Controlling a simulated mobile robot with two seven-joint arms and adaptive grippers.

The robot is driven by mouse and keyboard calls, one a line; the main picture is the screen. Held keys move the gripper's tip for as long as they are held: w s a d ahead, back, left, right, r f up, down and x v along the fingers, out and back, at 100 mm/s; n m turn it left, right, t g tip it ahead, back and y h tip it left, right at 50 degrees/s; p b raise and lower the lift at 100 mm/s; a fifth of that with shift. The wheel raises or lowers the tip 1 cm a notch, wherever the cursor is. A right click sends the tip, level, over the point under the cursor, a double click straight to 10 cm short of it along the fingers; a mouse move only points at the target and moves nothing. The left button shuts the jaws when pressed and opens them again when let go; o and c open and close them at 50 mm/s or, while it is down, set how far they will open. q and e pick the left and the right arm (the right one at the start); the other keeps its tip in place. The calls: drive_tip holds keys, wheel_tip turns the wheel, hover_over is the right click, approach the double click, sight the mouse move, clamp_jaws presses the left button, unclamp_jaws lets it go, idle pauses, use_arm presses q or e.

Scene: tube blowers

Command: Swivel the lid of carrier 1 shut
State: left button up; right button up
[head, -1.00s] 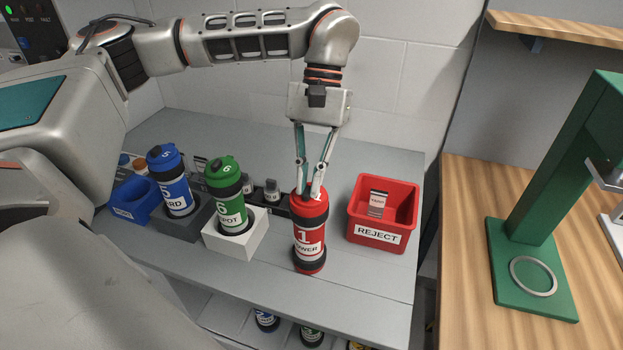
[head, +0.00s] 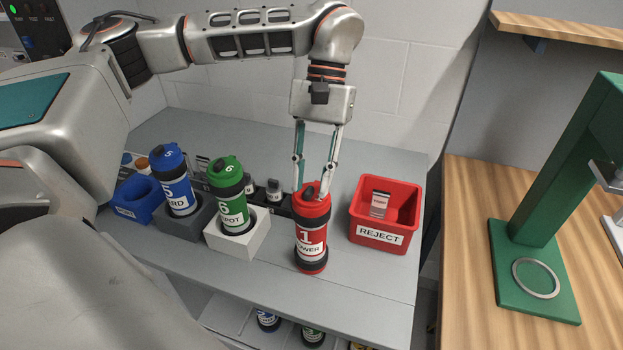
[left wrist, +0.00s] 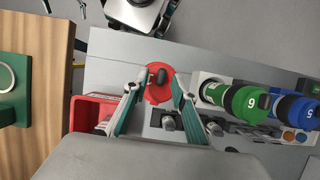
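Carrier 1 (head: 311,240) is a red tube with dark bands and a white label marked 1, standing upright on the grey bench. Its red lid (head: 318,205) has a dark part on top; the lid also shows from above in the left wrist view (left wrist: 158,94). I cannot tell whether the lid is fully shut. My left gripper (head: 312,191) points down at the carrier's top, fingers spread and apart. In the left wrist view the fingertips (left wrist: 155,88) lie at either side of the lid; contact is unclear. My right gripper is not in view.
Green carrier 6 (head: 231,200) stands in a white block (head: 237,245), and blue carrier 5 (head: 175,185) in a dark block, both left of carrier 1. A red REJECT bin (head: 378,235) stands close on the right. The bench front is clear.

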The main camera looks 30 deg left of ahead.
use_arm(q)
drive_tip(key=v, duration=1.1)
drive_tip(key=shift+w+r, duration=0.2)
drive_tip(key=shift+r, duration=0.05)
drive_tip(key=shift+s+f, duration=0.1)
